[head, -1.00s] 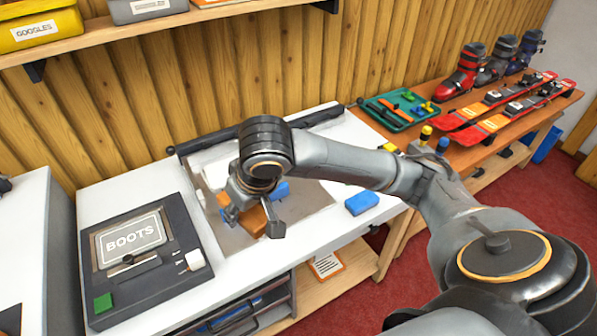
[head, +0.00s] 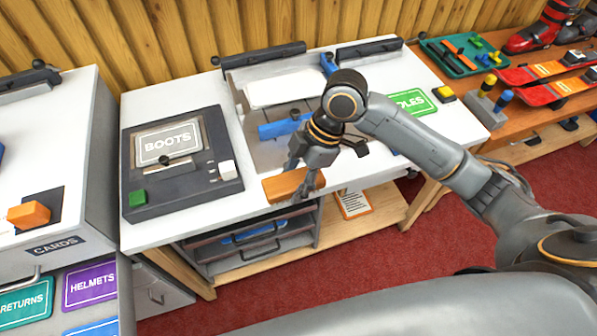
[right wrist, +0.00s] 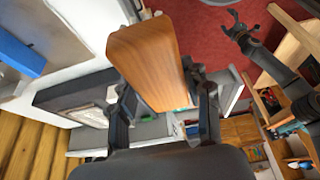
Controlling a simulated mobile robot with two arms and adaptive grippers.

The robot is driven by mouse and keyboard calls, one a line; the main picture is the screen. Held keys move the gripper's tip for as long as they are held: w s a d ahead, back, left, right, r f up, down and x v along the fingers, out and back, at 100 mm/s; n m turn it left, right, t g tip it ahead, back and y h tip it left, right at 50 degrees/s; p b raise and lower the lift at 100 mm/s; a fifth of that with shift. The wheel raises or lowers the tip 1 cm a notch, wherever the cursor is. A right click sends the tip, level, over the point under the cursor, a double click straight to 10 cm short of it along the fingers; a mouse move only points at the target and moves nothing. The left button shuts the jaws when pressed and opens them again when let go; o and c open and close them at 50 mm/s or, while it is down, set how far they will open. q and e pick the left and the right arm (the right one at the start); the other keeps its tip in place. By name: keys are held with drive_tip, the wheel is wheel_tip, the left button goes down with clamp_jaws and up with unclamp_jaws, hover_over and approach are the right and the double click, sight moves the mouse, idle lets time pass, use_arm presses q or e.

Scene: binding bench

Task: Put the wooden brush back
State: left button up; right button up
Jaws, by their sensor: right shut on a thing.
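The wooden brush shows as an orange-brown wooden block (head: 283,188) in the head view, near the front edge of the white bench. My right gripper (head: 307,177) is shut on it, and the block seems held above the bench top. In the right wrist view the wooden block (right wrist: 148,58) sits between the two fingers of my right gripper (right wrist: 162,100). Any bristles are hidden. My left gripper (right wrist: 234,24) appears at the upper right of the right wrist view, its fingers apart and empty; it is outside the head view.
A dark BOOTS device (head: 180,185) stands left on the white bench (head: 228,222). A blue bar (head: 282,128) lies behind the gripper. A green card (head: 410,102) lies to the right. An orange block (head: 28,215) sits on the left cabinet. Red floor is clear in front.

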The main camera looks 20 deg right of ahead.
drive_tip(key=w+d+f, duration=0.1)
drive_tip(key=w+f, duration=0.1)
drive_tip(key=w, duration=0.1)
drive_tip(key=w+d+f, duration=0.1)
drive_tip(key=w+f, duration=0.2)
drive_tip(key=w+d+f+p, duration=0.1)
drive_tip(key=w+f, duration=0.2)
drive_tip(key=shift+w+d, duration=0.2)
drive_tip(key=shift+d, duration=0.15)
wheel_tip(320, 180, down, 3)
drive_tip(key=shift+w+p, duration=0.1)
drive_tip(key=shift+p, duration=0.6)
drive_tip(key=shift+d+f, duration=0.1)
drive_tip(key=shift+f, duration=0.1)
drive_tip(key=o, duration=1)
drive_tip(key=shift+f, duration=0.15)
